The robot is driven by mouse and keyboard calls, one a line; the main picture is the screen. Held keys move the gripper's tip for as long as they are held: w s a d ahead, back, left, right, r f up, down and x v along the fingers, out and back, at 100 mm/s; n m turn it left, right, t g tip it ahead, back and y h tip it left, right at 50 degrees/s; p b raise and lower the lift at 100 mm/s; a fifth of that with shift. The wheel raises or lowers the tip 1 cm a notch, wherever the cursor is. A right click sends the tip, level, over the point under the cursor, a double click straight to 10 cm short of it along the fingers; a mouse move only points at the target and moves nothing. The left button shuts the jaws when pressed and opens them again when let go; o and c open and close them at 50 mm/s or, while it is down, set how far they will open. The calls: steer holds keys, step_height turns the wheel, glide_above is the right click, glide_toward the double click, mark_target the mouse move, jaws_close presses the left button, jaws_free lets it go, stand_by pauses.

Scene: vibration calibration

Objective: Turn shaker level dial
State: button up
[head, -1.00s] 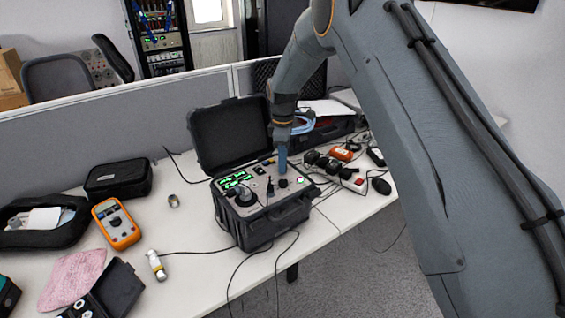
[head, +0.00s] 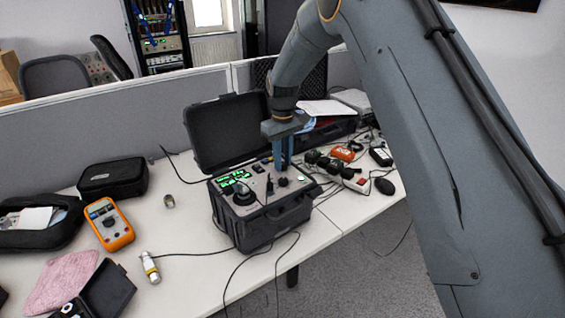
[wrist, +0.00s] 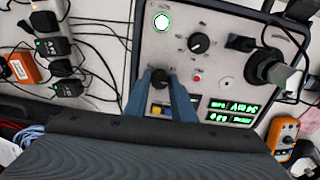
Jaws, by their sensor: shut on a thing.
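The calibrator is an open black case (head: 262,229) with a grey control panel, on the white table. My gripper (head: 284,164) points down at the panel's back right part. In the wrist view its blue fingers (wrist: 161,80) are shut on a small black dial (wrist: 160,76), one finger on either side. The gripper hides this dial in the head view. A second black dial (wrist: 200,43) stands free nearby, and shows in front of the fingers in the head view (head: 283,181). I cannot read the labels that would tell which is the shaker level dial.
Green displays (wrist: 233,112), a lit round button (wrist: 162,22) and a black cylinder with a cable (wrist: 270,69) share the panel. The raised lid (head: 225,132) stands behind. Black plugs and a power strip (head: 355,180) lie right; an orange multimeter (head: 110,224) lies left.

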steer(key=m+b, duration=0.1)
steer(key=m, duration=0.3)
steer(key=shift+m, duration=0.3)
steer(key=m, duration=0.4)
steer(key=shift+m+b, duration=0.3)
steer(key=m, duration=0.4)
steer(key=shift+m, duration=1.9)
steer(key=o, duration=1.1)
steer(key=shift+c, duration=0.2)
steer(key=shift+r+b, duration=0.15)
steer(key=shift+b, duration=0.15)
